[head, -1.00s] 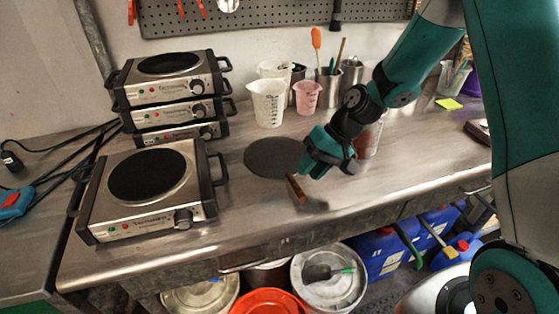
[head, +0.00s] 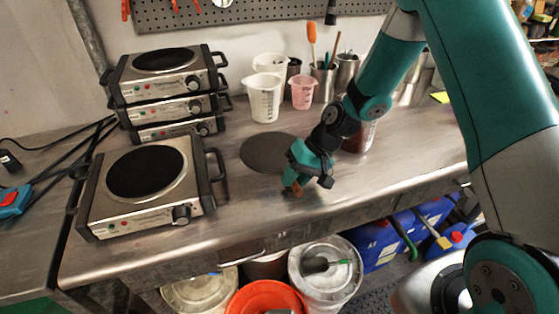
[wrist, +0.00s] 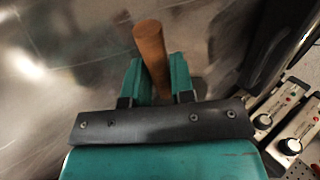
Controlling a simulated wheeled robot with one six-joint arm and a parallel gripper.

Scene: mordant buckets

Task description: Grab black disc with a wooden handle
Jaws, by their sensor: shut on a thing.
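The black disc (head: 266,152) lies on the metal worktop, to the right of the front hot plate. Its wooden handle (wrist: 151,52) shows in the wrist view, between the two teal fingers of my gripper (wrist: 158,78). My gripper (head: 294,184) is at the disc's near right side in the head view, shut on the handle, with the handle's brown end sticking out below the fingers. The disc looks flat on or very close to the worktop; I cannot tell if it is lifted. In the wrist view the disc is hidden behind my gripper.
A single hot plate (head: 145,190) stands at the left, with a stack of hot plates (head: 165,90) behind it. A white measuring jug (head: 264,98), a pink jug (head: 303,92) and metal cups with utensils stand behind the disc. The worktop right of my gripper is clear.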

